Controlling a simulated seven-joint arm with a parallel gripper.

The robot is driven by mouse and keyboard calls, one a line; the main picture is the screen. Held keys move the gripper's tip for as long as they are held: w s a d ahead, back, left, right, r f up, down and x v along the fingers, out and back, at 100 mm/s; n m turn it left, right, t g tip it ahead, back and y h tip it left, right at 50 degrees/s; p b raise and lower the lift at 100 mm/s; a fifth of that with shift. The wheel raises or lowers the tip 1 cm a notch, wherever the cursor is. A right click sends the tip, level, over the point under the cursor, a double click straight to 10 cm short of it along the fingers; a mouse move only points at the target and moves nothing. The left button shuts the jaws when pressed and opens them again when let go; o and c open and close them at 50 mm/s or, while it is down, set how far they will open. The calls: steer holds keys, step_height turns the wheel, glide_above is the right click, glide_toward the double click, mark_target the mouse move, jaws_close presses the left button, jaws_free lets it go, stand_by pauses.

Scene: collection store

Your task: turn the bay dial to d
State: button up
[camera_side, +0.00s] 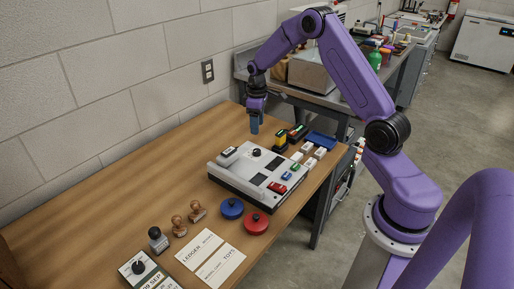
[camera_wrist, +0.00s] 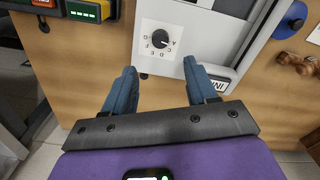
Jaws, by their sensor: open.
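The bay dial (camera_wrist: 160,39) is a small black knob on a white square plate with small letters around it. Its light mark seems to point to the right in the wrist view, but the letter there is too small to read surely. The dial (camera_side: 256,152) also shows in the side view, at the back of the white panel box (camera_side: 234,174). My gripper (camera_wrist: 160,66) is open and empty, its two blue fingers apart on either side below the dial in the wrist view. In the side view my gripper (camera_side: 255,124) hangs above the table behind the box, apart from the dial.
Black and yellow devices (camera_side: 280,139) and a blue tray (camera_side: 320,139) stand right of the box. Blue (camera_side: 231,208) and red (camera_side: 256,222) round tins, wooden stamps (camera_side: 179,226) and a ledger card (camera_side: 211,258) lie in front. The table's left back is clear.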

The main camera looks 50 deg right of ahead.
mark_target(257, 150)
step_height(257, 150, down, 11)
steer(key=shift+r, duration=0.1)
stand_by(0.3)
steer(key=c, duration=1)
